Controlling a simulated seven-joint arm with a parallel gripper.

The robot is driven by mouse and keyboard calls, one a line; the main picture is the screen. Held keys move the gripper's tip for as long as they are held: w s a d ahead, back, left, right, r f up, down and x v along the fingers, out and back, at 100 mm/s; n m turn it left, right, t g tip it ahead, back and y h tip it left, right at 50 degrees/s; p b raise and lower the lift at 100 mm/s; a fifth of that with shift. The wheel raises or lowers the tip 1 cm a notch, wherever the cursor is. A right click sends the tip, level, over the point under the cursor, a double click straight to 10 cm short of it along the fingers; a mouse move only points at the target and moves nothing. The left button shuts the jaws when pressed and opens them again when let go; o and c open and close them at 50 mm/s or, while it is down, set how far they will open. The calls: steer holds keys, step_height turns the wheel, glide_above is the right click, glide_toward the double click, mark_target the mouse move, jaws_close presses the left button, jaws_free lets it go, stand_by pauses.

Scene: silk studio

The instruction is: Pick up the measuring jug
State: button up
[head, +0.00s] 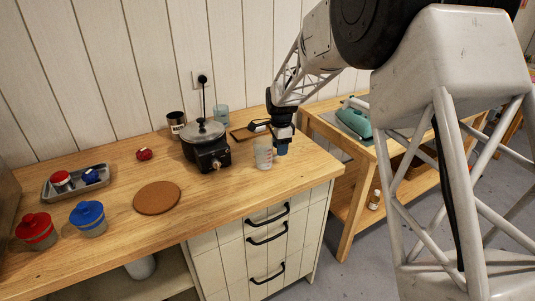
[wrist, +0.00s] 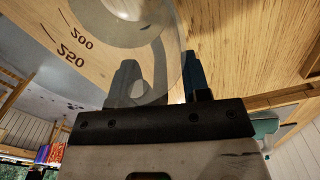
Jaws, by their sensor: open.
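The clear measuring jug (head: 264,158) stands upright on the wooden counter, near its right end. It shows large at the top of the wrist view (wrist: 95,48), with dark 200 and 250 marks on its wall. My gripper (head: 281,148) is low at the jug's right side, fingers pointing down. In the wrist view my gripper (wrist: 160,74) is open. The left finger looks grey, apparently seen through the clear jug; the right finger is blue. A curved clear band, apparently the handle, passes between the fingers. I cannot tell whether either finger touches it.
A black cooker with a lid (head: 205,148) stands just left of the jug. Behind are a glass (head: 221,114), a dark mug (head: 176,122) and a dark board (head: 243,133). A cork mat (head: 157,198), tray (head: 62,194) and lidded jars lie further left. A lower table (head: 325,122) adjoins the right.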

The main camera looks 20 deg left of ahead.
stand_by(0.5)
jaws_close()
